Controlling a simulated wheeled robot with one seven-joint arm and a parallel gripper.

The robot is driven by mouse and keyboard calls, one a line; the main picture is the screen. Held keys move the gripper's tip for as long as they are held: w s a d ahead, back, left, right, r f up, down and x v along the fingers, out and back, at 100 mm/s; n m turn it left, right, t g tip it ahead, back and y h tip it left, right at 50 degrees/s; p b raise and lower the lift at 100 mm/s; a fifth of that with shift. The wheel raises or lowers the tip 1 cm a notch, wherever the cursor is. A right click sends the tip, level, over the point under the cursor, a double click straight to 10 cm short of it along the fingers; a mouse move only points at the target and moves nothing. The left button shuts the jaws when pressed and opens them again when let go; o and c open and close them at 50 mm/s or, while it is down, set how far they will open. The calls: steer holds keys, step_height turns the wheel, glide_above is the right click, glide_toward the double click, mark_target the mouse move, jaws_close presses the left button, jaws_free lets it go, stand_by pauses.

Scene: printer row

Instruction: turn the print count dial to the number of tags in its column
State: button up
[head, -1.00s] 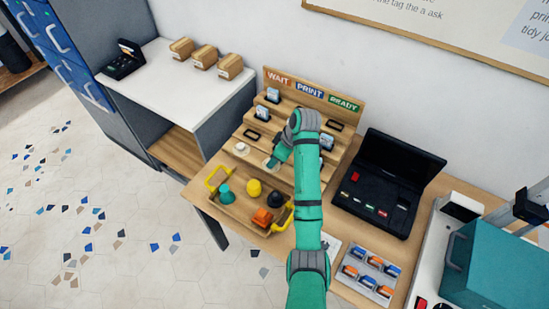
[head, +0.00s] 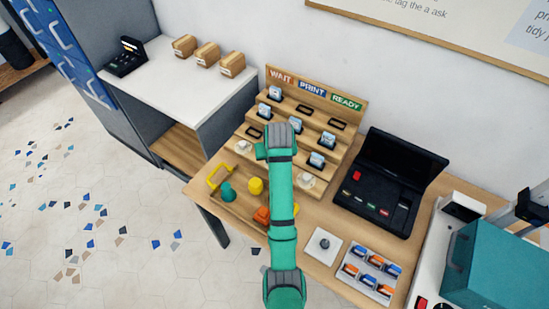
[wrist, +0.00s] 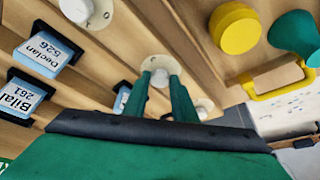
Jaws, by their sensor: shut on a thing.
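The print count dial (wrist: 157,68) is a white knob on a round pale base, in the middle of the rack's front row. My gripper (wrist: 160,80) is shut on its knob in the wrist view; my arm hides both in the head view. In the PRINT column of the rack (head: 353,119), the top holder (head: 304,110) is empty and the middle step bears a tag (head: 291,123). The lowest holder, hidden in the head view, shows a pale blue tag (wrist: 121,103) in the wrist view, partly behind a finger. The dial's number is not readable.
The WAIT dial (head: 243,147) and READY dial (head: 306,180) flank the held dial. A black device (head: 382,184) stands right, near a plate with a grey knob (head: 324,244).

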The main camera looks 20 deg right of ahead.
steer(key=m, duration=0.1)
steer(key=m+h, duration=0.1)
steer(key=m, duration=0.2)
steer(key=shift+w+a+r+g+h, duration=0.1)
steer(key=shift+w+a+g+h, duration=0.15)
steer(key=shift+g+h, duration=0.15)
steer(key=shift+m+g+h, duration=0.5)
steer(key=shift+m, duration=1.6)
steer(key=o, duration=1)
steer(key=shift+o, duration=0.2)
steer(key=v, duration=1)
steer(key=shift+r, duration=0.35)
